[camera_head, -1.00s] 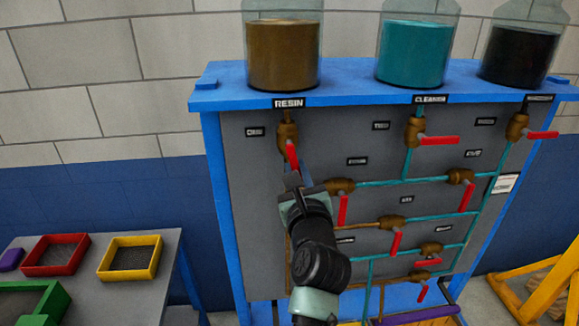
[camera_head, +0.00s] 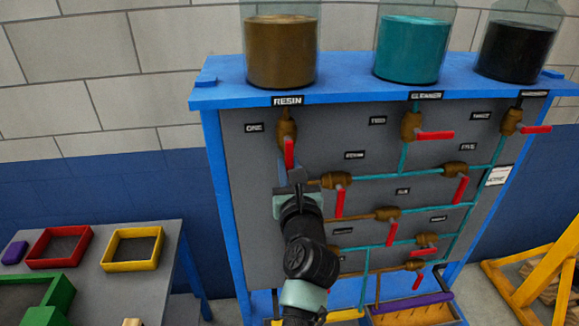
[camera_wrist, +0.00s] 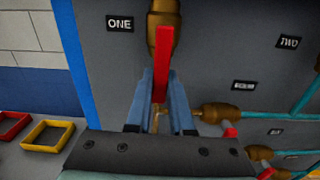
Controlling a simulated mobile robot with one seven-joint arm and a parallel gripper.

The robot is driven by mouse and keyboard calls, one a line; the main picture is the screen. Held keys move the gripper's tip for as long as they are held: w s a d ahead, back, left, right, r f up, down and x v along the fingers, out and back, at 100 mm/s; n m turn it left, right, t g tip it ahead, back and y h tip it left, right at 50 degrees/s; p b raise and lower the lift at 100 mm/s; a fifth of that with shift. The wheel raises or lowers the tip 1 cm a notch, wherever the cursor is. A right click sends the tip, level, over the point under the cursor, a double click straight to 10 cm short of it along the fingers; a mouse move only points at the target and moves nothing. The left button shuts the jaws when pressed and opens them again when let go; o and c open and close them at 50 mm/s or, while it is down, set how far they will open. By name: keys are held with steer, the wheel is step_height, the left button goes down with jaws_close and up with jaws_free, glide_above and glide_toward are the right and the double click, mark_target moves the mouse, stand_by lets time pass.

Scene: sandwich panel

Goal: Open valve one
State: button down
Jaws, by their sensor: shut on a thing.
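Valve one is the brass valve (camera_head: 287,131) under the resin jar, beside the label ONE (camera_head: 254,127). Its red handle (camera_head: 289,152) points straight down along the pipe. In the wrist view the handle (camera_wrist: 162,65) hangs between the two blue fingers of my gripper (camera_wrist: 161,112). My gripper (camera_head: 290,172) is shut on the lower end of the handle. The brass valve body (camera_wrist: 165,12) shows at the top of the wrist view. The pipe below the valve is mostly hidden by my gripper.
Just right of my gripper is another brass valve (camera_head: 336,180) with a red handle hanging down. Several more valves and teal pipes cover the grey panel (camera_head: 240,185). A table with red (camera_head: 58,231) and yellow (camera_head: 133,231) trays stands at left.

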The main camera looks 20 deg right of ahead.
steer(key=c, duration=0.8)
jaws_free()
steer(key=b+v, duration=0.5)
steer(key=v, duration=0.8)
steer(key=shift+w, duration=0.1)
